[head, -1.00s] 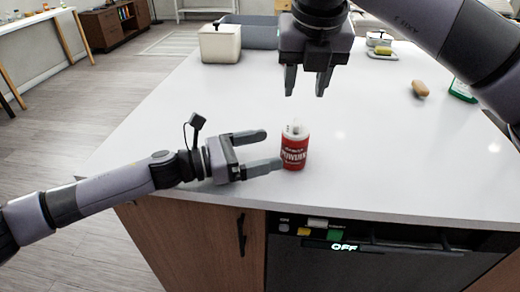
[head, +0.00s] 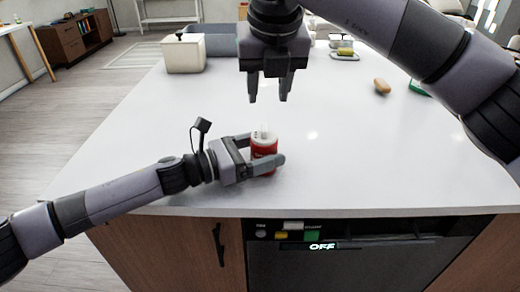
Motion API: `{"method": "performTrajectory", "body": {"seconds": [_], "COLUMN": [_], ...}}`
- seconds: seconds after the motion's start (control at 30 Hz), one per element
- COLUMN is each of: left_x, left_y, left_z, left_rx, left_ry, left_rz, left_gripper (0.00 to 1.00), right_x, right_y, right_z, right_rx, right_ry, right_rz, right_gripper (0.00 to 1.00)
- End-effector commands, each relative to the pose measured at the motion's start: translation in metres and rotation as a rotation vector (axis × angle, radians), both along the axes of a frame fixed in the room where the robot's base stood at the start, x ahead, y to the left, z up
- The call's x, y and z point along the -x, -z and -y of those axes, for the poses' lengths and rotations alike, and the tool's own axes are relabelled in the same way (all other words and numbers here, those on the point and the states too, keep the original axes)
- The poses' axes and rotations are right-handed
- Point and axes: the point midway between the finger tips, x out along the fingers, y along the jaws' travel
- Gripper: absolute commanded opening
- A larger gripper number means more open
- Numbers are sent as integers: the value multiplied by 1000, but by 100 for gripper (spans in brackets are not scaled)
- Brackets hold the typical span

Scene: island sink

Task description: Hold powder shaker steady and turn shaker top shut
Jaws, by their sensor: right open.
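The powder shaker (head: 264,149) is a small red can with a white top (head: 264,133), standing upright on the white island counter near its front edge. My left gripper (head: 262,151) reaches in from the left and is shut on the shaker's body, one finger in front and the other passing behind.
A cream canister (head: 184,54) and a grey basin (head: 220,42) stand at the back left. A tan oblong item (head: 382,86) and a dish with a sponge (head: 345,53) lie at the right. The counter (head: 150,130) around the shaker is clear. A dishwasher (head: 340,262) is below.

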Motion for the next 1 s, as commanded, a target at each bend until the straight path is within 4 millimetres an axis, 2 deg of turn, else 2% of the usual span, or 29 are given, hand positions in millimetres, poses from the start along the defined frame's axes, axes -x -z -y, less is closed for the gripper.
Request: {"method": "performTrajectory", "body": {"seconds": [0.03, 0.13, 0.17, 0.23, 0.27, 0.43, 0.57, 1.0], "left_x": [0, 0, 0, 0, 0, 0, 0, 0], "left_y": [0, 0, 0, 0, 0, 0, 0, 0], "left_z": [0, 0, 0, 0, 0, 0, 0, 0], "left_rx": [0, 0, 0, 0, 0, 0, 0, 0], "left_ry": [0, 0, 0, 0, 0, 0, 0, 0], "left_rz": [0, 0, -1, -1, -1, -1, -1, -1], "left_gripper": [64, 31, 29, 29, 29, 29, 29, 29], "right_x": [0, 0, 0, 0, 0, -3, -7, -24], "right_y": [0, 0, 0, 0, 0, -1, -2, -9], "right_z": [0, 0, 0, 0, 0, 3, 7, 25], "right_rx": [0, 0, 0, 0, 1, 13, 31, 40], "right_ry": [0, 0, 0, -1, -3, -66, -191, -758], "right_rz": [0, 0, 0, 0, -1, -18, -47, -106], "right_gripper": [43, 43, 43, 59, 64, 64, 64, 64]}}
